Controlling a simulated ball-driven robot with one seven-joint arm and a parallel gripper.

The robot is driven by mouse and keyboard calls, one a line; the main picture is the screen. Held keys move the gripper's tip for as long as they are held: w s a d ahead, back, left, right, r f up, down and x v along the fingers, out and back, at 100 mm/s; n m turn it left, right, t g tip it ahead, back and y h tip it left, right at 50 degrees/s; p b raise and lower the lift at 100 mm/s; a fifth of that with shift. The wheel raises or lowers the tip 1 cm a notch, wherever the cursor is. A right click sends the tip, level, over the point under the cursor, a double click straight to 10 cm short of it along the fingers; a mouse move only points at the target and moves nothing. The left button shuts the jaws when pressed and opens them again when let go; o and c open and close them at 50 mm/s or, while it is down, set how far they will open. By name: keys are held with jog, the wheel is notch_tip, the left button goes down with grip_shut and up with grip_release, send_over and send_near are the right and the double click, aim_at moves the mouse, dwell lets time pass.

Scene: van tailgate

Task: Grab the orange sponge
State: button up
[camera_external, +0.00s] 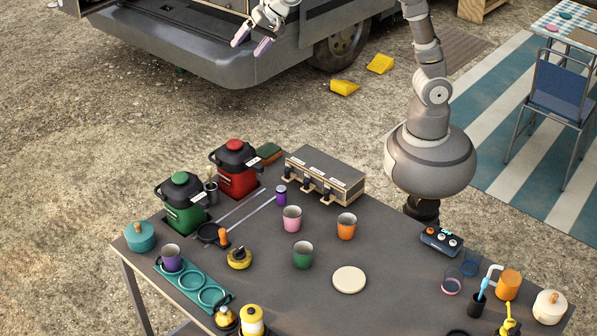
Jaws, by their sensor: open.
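My gripper (252,42) is at the top of the view, in front of the van's open tailgate. Its two pink-tipped fingers are apart with nothing between them. It is well away from the table and its objects. No plainly orange sponge stands out. A small flat block (269,152) with a green top and a brownish-orange side lies at the table's back edge, beside the red dispenser and partly hidden by it. I cannot tell whether it is the sponge.
The table (330,305) holds a red dispenser (236,168), a green dispenser (181,203), a wooden-sided box (325,174), an orange cup (347,226), a pink cup (292,218) and a dark green cup (303,254). Yellow wheel chocks (380,64) lie on the ground by the van.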

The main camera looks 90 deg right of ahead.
notch_tip(320, 180, down, 20)
jog(key=m+g, duration=0.4)
jog(key=m, duration=0.4)
jog(key=m+g, duration=0.4)
jog(key=m, duration=0.2)
send_over(268, 150)
notch_tip(268, 150, down, 14)
jog(key=shift+a+f+p, duration=0.1)
jog(key=shift+p, duration=0.2)
notch_tip(268, 150, down, 7)
jog(key=b, duration=0.3)
jog(key=shift+f, duration=0.2)
jog(key=shift+r, duration=0.15)
jog(key=c, duration=1)
